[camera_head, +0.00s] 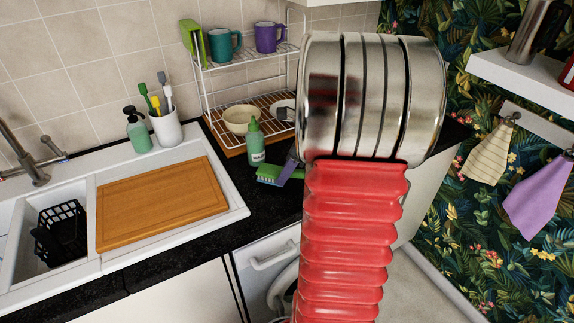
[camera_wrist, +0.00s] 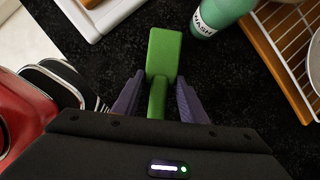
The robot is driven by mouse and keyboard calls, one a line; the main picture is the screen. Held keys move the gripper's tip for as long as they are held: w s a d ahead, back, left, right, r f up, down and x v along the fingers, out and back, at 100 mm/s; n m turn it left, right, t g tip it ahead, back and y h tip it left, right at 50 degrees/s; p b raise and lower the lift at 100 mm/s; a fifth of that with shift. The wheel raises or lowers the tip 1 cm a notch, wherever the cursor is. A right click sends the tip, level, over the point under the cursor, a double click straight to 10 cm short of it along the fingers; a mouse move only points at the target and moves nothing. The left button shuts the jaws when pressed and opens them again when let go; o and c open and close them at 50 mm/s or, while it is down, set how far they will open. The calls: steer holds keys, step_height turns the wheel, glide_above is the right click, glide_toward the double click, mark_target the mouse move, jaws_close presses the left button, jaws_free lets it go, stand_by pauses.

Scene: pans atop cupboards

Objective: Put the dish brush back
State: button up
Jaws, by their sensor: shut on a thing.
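The green dish brush (camera_wrist: 163,52) is between the two purple fingers of my gripper (camera_wrist: 158,92) in the wrist view, held by its handle with the head pointing away from me. In the head view the brush (camera_head: 268,174) shows its green head and pale bristles just above or on the black counter; I cannot tell if it touches. My gripper (camera_head: 287,170) is mostly hidden there behind my red and metal arm. A white cup (camera_head: 167,129) with several brushes upright in it stands at the back by the wall.
A green soap bottle (camera_head: 256,147) stands close behind the brush, and it also shows in the wrist view (camera_wrist: 219,12). A wire dish rack (camera_head: 245,68) with bowl and mugs is behind. The sink with a wooden board (camera_head: 160,203) is at left. A dispenser (camera_head: 138,132) stands beside the cup.

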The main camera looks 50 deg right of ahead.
steer(key=shift+f, duration=0.4)
steer(key=o, duration=1.3)
steer(key=shift+o, duration=0.2)
steer(key=v, duration=1.3)
steer(key=shift+r, duration=0.35)
steer(key=shift+s, duration=0.15)
